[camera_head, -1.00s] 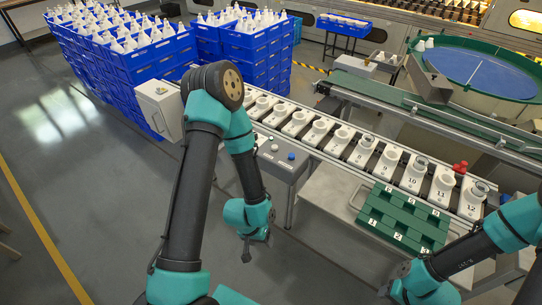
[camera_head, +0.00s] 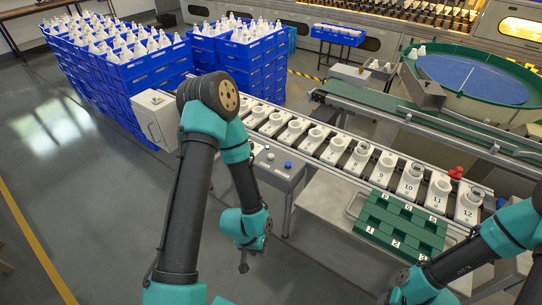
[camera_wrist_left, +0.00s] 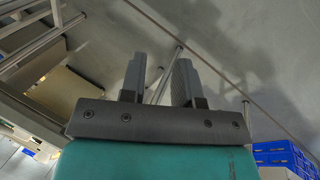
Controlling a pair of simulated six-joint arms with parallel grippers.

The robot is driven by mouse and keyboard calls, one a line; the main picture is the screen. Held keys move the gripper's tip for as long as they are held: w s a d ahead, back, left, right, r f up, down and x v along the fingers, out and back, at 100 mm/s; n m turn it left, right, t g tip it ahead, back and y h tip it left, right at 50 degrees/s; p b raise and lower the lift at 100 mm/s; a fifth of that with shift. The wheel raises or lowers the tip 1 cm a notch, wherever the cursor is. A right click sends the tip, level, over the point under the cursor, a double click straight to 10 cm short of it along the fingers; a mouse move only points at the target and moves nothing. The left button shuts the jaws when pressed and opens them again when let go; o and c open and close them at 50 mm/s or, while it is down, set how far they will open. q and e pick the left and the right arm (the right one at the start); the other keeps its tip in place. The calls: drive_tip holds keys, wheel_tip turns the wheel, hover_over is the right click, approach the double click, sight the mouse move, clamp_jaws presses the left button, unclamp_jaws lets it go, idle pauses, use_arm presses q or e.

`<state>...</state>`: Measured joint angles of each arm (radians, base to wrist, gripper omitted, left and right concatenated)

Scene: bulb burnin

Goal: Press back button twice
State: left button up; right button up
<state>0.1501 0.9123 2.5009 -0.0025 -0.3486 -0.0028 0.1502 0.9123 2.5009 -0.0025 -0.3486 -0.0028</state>
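No label tells me which one is the back button. My left gripper (camera_head: 243,262) hangs over the floor, in front of and lower in the picture than the box, touching nothing. In the left wrist view its two fingers (camera_wrist_left: 158,78) are apart with nothing between them; the buttons are out of that view. My right gripper is low at the right near the bottom edge (camera_head: 396,292); its fingers are not clear.
A conveyor with numbered white sockets (camera_head: 384,168) runs behind the box. A green tray (camera_head: 400,225) sits on a table at right. A white cabinet (camera_head: 155,115) stands left of the conveyor, before stacked blue crates (camera_head: 150,70). Floor at left is free.

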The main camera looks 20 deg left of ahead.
use_arm(q)
clamp_jaws()
idle(1.2)
